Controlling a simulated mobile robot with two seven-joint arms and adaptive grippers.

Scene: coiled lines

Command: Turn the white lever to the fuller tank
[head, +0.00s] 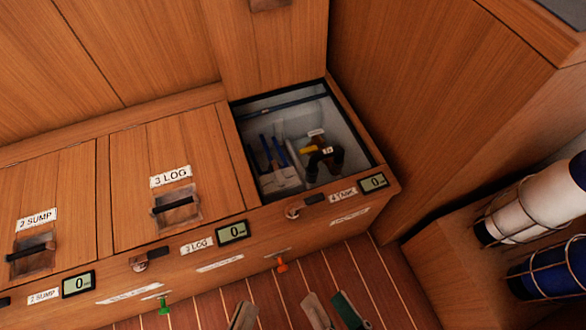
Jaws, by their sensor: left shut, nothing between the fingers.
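The open "4 TANK" locker (375,163) stands at the centre right, its lid raised. Inside its pale bin are a dark curved fitting (336,156) with small white tags, a small yellow piece (307,149), blue strips (281,153) and a whitish piece (283,181). I cannot make out a white lever or compare tank levels. My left gripper (243,316) is shut and empty at the bottom edge, below and in front of the lockers. My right gripper (334,308) is just right of it, its two fingertips apart and empty. Both are cut off by the frame.
Closed lids marked "3 LOG" (140,190) and "2 SUMP" (60,195) lie left. Small displays, one at "3 LOG" (233,231), read 0. Orange (281,265) and green (164,305) pieces are along the front.

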